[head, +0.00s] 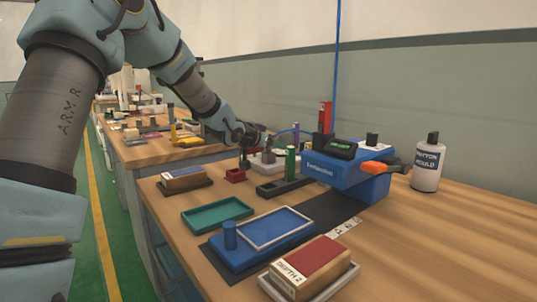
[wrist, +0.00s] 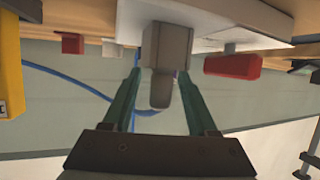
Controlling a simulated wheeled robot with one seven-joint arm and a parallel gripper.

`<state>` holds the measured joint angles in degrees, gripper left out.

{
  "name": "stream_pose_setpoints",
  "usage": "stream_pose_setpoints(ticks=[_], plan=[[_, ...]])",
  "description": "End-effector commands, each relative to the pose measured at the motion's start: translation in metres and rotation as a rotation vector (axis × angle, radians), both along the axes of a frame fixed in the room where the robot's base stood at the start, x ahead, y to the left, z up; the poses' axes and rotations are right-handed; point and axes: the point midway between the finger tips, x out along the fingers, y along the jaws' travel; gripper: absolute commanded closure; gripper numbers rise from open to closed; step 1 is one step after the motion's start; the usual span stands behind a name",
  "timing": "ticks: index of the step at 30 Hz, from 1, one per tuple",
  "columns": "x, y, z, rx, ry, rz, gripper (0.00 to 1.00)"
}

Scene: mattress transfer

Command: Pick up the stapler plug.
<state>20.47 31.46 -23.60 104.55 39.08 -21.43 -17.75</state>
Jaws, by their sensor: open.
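The stapler plug (wrist: 166,46) looks like a grey block with a rounded grey end, seated against a white block (wrist: 212,18) in the wrist view. A blue cable (wrist: 62,72) runs to its rounded end. My gripper (wrist: 161,74) is open, with one teal finger on each side of the plug; I cannot tell whether either touches it. In the head view my gripper (head: 257,142) is over the far left part of the bench, at the white block (head: 262,164); the plug is too small to make out there. The blue stapler machine (head: 345,165) stands to the right.
A red part (wrist: 233,66) sits right of the plug in the wrist view. Nearby in the head view are a small red box (head: 235,175), a dark tray (head: 284,188) with a green cylinder (head: 291,162), and a white bottle (head: 428,165).

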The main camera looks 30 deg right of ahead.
Motion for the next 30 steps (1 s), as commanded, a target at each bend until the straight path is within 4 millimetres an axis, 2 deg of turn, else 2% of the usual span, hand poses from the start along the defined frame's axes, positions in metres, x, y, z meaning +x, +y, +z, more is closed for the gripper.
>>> stream_pose_setpoints(ticks=[6,21,30], plan=[[0.0004,0.0001,-0.0001,0.000,0.000,0.001,0.44],[0.0002,0.0003,-0.0001,0.000,0.001,0.000,1.00],[0.0002,0.0003,-0.0001,0.000,0.001,0.000,1.00]])
